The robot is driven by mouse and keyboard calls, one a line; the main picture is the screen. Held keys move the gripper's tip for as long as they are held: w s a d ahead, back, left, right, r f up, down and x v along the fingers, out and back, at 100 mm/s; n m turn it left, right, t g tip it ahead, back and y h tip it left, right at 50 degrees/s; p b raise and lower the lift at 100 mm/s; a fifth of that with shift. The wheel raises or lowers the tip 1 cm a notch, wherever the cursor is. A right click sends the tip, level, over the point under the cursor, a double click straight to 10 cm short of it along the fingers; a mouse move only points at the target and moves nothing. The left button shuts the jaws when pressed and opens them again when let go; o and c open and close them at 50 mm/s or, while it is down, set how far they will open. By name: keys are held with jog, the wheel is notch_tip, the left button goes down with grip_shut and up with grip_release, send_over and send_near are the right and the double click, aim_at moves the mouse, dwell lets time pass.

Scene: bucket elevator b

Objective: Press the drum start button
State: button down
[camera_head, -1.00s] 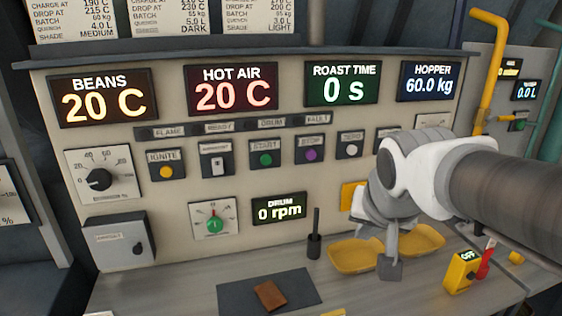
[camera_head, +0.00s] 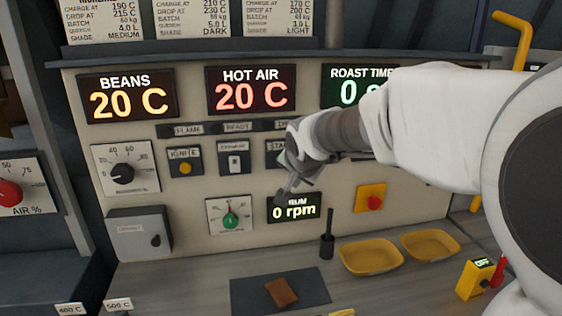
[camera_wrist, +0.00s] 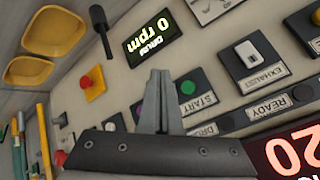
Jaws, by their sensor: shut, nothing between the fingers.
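The drum start button is a green round button (camera_wrist: 188,88) on a dark plate labelled START, seen in the wrist view just right of the fingertips. In the head view its plate (camera_head: 275,147) is mostly hidden behind my arm, and the green cap does not show. My gripper (camera_wrist: 160,75) is shut and empty, its fingers held together in front of the panel. In the head view my gripper (camera_head: 281,194) is above the drum display (camera_head: 294,207), which reads 0 rpm. I cannot tell how far the fingertips are from the panel.
A white exhaust switch (camera_wrist: 250,52) is beside the start button. A red button on a yellow plate (camera_head: 370,198) sits lower right. A purple button shows partly behind the fingers.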

jog(key=shift+w, duration=0.1)
jog(key=w+a+p, duration=0.1)
jog(key=w+p, duration=0.2)
jog(key=w, duration=0.5)
jog(key=shift+w+a+p, duration=0.25)
jog(key=shift+a+p, duration=0.1)
jog(key=shift+p, duration=0.05)
dwell(1.9)
jog(key=shift+w+a, duration=0.1)
jog(key=shift+w, duration=0.3)
jog(key=shift+w+a, duration=0.1)
jog(key=shift+w, duration=0.3)
dwell(0.5)
jog(key=shift+s, duration=0.1)
dwell(0.3)
jog(key=shift+s+d+b, duration=0.2)
jog(key=shift+s+b, duration=0.5)
jog(key=shift+s, duration=0.05)
